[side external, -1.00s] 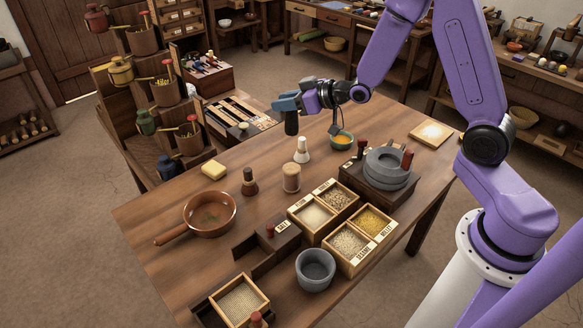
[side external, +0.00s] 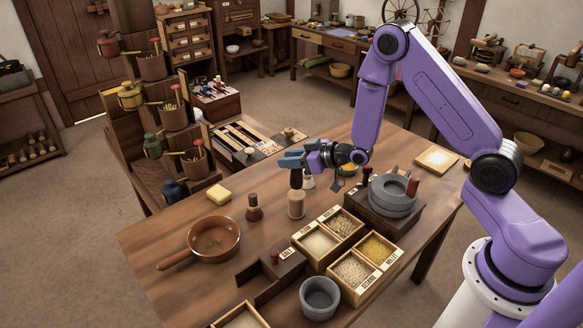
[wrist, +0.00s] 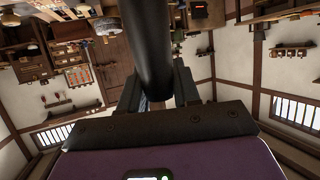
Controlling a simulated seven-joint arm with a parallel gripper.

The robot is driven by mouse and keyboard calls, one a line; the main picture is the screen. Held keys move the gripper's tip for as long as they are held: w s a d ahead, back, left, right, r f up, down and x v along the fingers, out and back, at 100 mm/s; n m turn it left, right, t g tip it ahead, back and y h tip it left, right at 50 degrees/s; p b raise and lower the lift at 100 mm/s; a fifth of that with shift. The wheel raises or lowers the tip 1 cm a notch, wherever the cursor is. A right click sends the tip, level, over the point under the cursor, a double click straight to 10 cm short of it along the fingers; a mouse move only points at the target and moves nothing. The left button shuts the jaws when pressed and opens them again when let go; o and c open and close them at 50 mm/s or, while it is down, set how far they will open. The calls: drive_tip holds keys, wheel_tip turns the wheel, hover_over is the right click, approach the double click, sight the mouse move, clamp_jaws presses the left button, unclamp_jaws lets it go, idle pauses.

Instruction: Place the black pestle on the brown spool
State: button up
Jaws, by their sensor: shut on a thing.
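The black pestle (side external: 296,179) is upright in my gripper (side external: 291,160), which is shut on its upper part. In the wrist view the pestle (wrist: 147,45) is a dark cylinder between the jaws of my gripper (wrist: 156,92). The spool does not show in the wrist view.
A grain box (side external: 318,262) and a grey quern (side external: 388,194) are to the right. A brown pan (side external: 212,238) lies front left.

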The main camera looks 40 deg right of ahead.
drive_tip(key=shift+f, duration=1.3)
drive_tip(key=shift+f, duration=0.15)
drive_tip(key=o, duration=1.1)
drive_tip(key=shift+c, duration=0.2)
drive_tip(key=shift+r, duration=0.2)
drive_tip(key=v, duration=1.2)
